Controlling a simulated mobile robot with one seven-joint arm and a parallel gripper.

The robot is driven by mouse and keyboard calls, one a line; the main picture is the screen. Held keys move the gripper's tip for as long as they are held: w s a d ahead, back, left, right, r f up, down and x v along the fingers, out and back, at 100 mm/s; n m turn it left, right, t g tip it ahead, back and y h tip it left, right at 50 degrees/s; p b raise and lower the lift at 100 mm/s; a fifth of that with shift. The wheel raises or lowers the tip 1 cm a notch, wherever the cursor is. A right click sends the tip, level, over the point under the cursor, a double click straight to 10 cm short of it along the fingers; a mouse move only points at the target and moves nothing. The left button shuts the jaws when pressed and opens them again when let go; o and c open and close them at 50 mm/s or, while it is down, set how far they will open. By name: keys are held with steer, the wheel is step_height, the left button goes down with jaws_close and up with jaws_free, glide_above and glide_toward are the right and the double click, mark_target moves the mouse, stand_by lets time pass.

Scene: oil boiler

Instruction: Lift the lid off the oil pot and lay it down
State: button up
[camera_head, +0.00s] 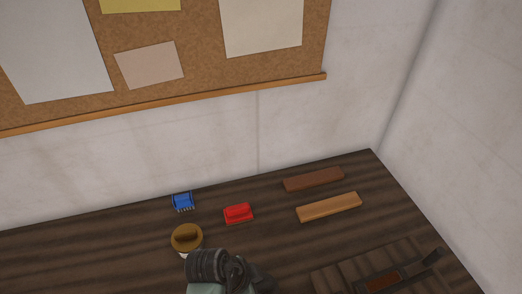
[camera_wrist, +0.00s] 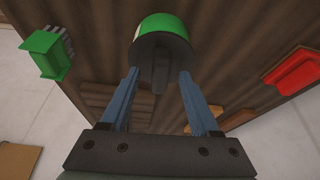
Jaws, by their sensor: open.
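The oil pot (camera_head: 182,254) stands on the dark table, mostly hidden below its round brown lid (camera_head: 187,236), which has a raised ridge handle. In the wrist view the lid (camera_wrist: 148,50) looks dark, and the pot's side (camera_wrist: 165,24) shows green. The lid sits on the pot. My gripper (camera_wrist: 160,75) is open, its two fingers spread to either side of the lid's handle. Contact with the handle cannot be told. In the head view my wrist is just right of and in front of the pot, and the fingers are hidden.
A red item (camera_head: 238,213) and two wooden blocks (camera_head: 314,179) (camera_head: 329,207) lie to the right. A slatted board (camera_head: 335,280) is at lower right. The wall is behind.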

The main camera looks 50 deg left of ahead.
jaws_close()
steer(key=shift+r, duration=0.15)
